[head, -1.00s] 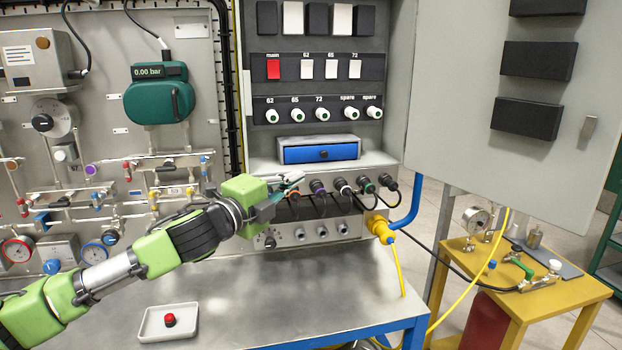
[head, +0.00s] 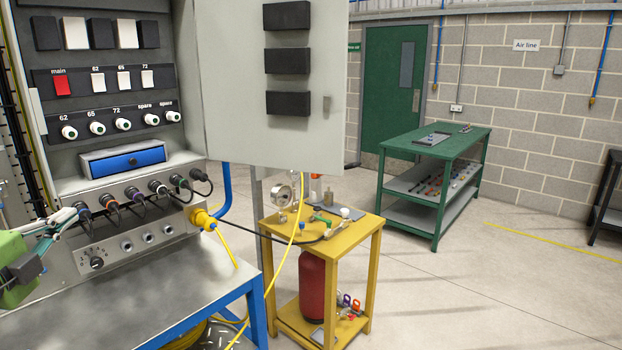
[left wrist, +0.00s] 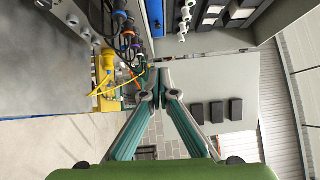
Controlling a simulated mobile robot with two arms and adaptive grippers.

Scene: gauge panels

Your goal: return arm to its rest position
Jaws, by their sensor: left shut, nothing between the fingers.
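My left gripper (head: 66,221) shows at the left edge of the head view, in front of the lower connector row of the open control cabinet (head: 72,187). In the left wrist view its two green fingers (left wrist: 163,68) meet at the tips, shut with nothing between them. The tips look close to the black cable connectors (head: 132,193), but I cannot tell whether they touch. Most of my left arm is outside the head view. My right gripper is not in view.
The cabinet door (head: 225,135) stands open to the right. A steel bench (head: 175,290) lies below the cabinet. A yellow cart (head: 345,245) with a gauge and a red cylinder (head: 312,285) stands right of it. A green shelf table (head: 455,140) is farther back. The floor between is clear.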

